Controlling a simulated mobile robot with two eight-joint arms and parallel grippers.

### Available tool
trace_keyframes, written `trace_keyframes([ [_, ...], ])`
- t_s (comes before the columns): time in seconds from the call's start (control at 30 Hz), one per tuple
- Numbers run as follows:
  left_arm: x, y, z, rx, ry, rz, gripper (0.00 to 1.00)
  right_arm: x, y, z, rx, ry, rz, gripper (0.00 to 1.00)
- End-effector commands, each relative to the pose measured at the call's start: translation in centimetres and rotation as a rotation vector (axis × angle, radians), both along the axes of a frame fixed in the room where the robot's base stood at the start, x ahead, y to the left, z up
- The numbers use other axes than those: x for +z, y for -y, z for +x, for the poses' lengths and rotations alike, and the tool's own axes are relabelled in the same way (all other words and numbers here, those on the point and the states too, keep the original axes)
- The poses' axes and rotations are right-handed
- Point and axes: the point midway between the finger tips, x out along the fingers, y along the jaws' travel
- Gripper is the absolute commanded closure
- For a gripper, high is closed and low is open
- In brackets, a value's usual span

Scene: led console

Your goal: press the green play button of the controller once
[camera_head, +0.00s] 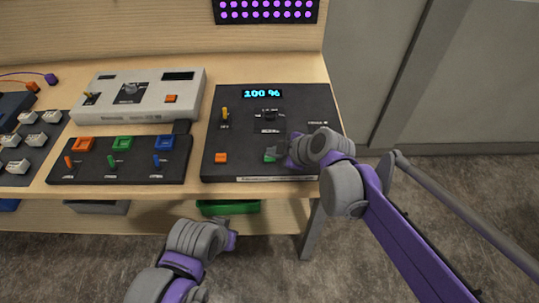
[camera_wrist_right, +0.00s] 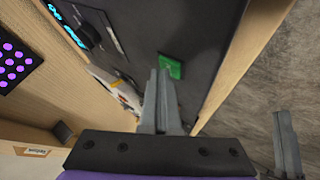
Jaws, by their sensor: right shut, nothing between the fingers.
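The controller (camera_head: 240,132) is a black box on the right end of the table, with a lit "100 %" display. Its green button (camera_head: 268,156) is near its front edge, partly hidden by my right gripper (camera_head: 273,150). In the right wrist view the green button (camera_wrist_right: 175,68) lies right at the shut fingertips (camera_wrist_right: 160,72), which overlap its edge. I cannot tell whether they touch it. The right gripper is empty. My left gripper (camera_head: 232,238) is low in front of the table, its fingers not distinguishable.
The controller also has an orange button (camera_head: 221,157) and a yellow lever (camera_head: 225,114). To its left are a black switch panel (camera_head: 120,172) and a pale console (camera_head: 150,97). A purple LED panel (camera_head: 265,10) is above. A green bin (camera_head: 228,207) is below the tabletop.

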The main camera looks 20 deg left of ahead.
Motion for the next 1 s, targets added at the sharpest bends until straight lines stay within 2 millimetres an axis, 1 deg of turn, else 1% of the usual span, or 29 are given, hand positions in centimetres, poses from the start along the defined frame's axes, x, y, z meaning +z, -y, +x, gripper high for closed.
trace_keyframes([
  [0.23, 1.3, 0.0, 0.3, 0.000, 0.006, 0.000, 1.00, 1.5, 0.0, 0.0, 0.001, 0.001, 0.000, 1.00],
  [0.57, 1.3, 0.0, 0.3, 0.000, 0.006, 0.000, 1.00, 1.5, 0.0, 0.0, 0.000, 0.000, 0.000, 1.00],
  [0.67, 1.5, 0.0, 0.4, 0.000, 0.007, 0.000, 1.00, 1.8, 0.0, 0.0, 0.000, 0.000, 0.000, 1.00],
  [0.77, 2.2, 0.0, 0.5, 0.000, 0.010, 0.000, 1.00, 2.5, 0.0, 0.0, 0.001, 0.001, 0.000, 1.00],
  [1.0, 4.4, 0.0, 1.2, 0.000, 0.022, 0.000, 1.00, 5.1, 0.0, 0.1, 0.000, 0.001, 0.000, 1.00],
])
